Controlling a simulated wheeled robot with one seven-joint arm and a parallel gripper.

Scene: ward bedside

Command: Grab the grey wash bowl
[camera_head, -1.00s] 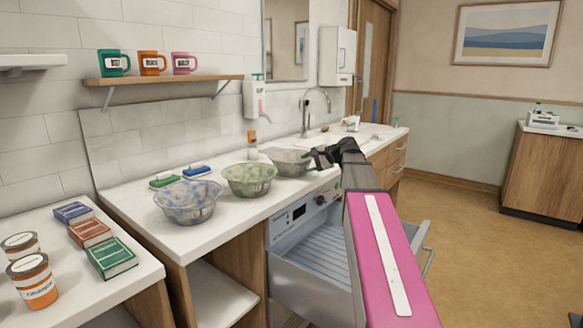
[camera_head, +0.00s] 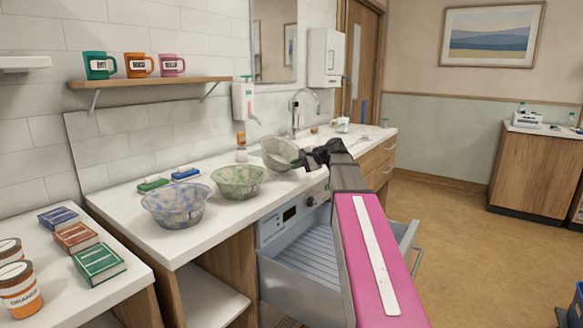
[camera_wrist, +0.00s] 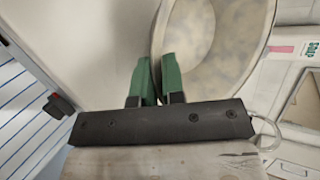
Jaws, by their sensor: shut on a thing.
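The grey wash bowl (camera_head: 280,152) is mottled grey and tilted above the counter in the head view, right of the green bowl. My gripper (camera_head: 300,158) is shut on its near right rim. In the wrist view the bowl's inside (camera_wrist: 215,45) fills the upper middle, and the green fingers of my gripper (camera_wrist: 158,80) pinch the rim between them. The arm hides a little of the bowl's right side.
A green mottled bowl (camera_head: 239,182) and a blue mottled bowl (camera_head: 175,204) stand on the counter (camera_head: 150,238) to the left. An open drawer (camera_head: 300,268) is below. A soap dispenser (camera_head: 244,100) hangs behind. A tap (camera_head: 296,112) rises by the sink.

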